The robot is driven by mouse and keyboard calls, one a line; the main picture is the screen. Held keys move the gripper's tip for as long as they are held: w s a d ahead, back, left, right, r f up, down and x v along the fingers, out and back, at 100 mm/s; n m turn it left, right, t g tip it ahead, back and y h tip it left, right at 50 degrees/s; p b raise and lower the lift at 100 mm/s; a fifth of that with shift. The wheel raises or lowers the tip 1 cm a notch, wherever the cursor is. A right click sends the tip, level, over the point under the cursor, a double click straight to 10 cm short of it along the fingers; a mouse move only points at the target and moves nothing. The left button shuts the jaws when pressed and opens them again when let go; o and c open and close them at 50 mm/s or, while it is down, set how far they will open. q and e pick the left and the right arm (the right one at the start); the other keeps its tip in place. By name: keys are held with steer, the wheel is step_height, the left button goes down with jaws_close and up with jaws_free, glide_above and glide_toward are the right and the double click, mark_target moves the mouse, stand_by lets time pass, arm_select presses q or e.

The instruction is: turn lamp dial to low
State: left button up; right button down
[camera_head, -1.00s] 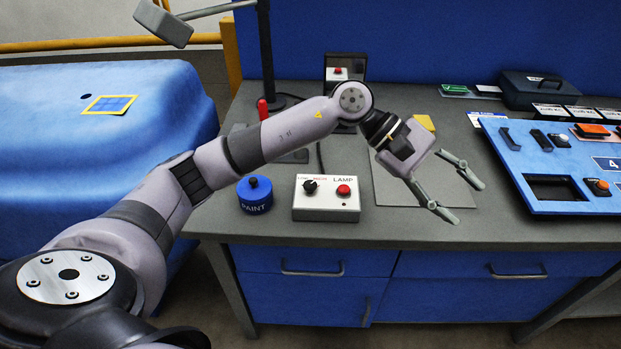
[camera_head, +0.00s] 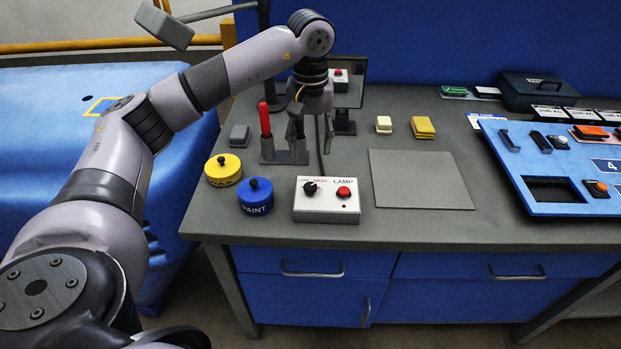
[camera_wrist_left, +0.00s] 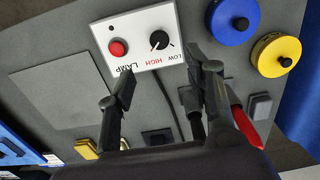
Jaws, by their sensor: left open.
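The lamp box (camera_head: 326,208) is a white box near the front edge of the bench. It has a black dial (camera_head: 310,188) on its left and a red button (camera_head: 343,192) on its right. LOW and HIGH are printed by the dial; the pointer's exact setting is hard to tell. My left gripper (camera_head: 311,142) is open and points down behind the box, apart from it. In the left wrist view the gripper's fingers (camera_wrist_left: 160,90) are spread and empty, with the box and dial (camera_wrist_left: 159,40) beyond them. My right gripper is not in view.
A blue paint pot (camera_head: 256,197) and a yellow pot (camera_head: 223,170) stand left of the box. A red-handled tool (camera_head: 265,118) stands upright close to my left gripper. A grey mat (camera_head: 420,180) and a blue panel (camera_head: 545,170) lie to the right.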

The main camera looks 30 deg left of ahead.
mark_target(310, 186)
arm_select(q)
step_height(310, 186, down, 12)
steer(key=shift+r+p, duration=0.25)
steer(key=shift+p, duration=0.8)
steer(key=shift+c, duration=0.2)
steer(key=shift+c, duration=1.2)
jaws_close()
